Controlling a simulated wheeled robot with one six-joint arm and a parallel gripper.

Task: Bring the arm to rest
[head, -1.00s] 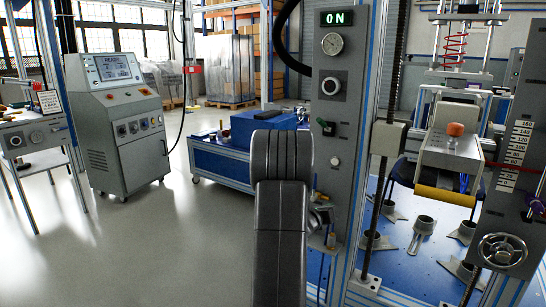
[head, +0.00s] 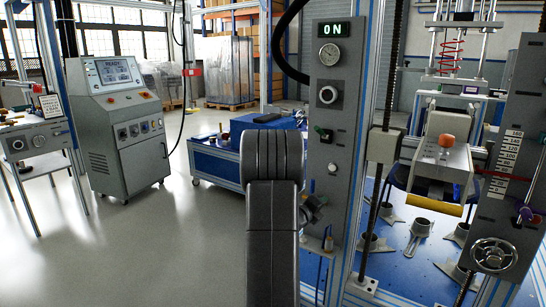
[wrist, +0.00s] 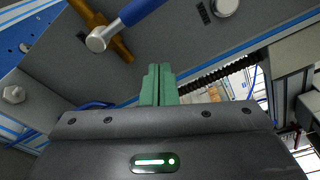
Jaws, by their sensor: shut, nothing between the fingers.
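My arm (head: 272,225) stands upright in the middle of the head view, in front of the left side of a grey control panel (head: 346,105). It hides my gripper there. In the wrist view my gripper (wrist: 157,72) shows its two green fingers pressed together, with nothing between them. The fingers point toward a grey panel surface (wrist: 200,60). A blue-handled lever (wrist: 135,13) with a round metal end crosses a brass bar (wrist: 100,22) beyond the fingertips, to the upper left. The lever and the fingers appear apart.
The control panel has a lit ON display (head: 331,29), a gauge (head: 329,54) and a knob (head: 327,95). The test rig with a handwheel (head: 493,255) stands at the right. A blue cart (head: 215,165) is behind my arm. A console (head: 118,120) stands left; open floor (head: 150,240) lies before it.

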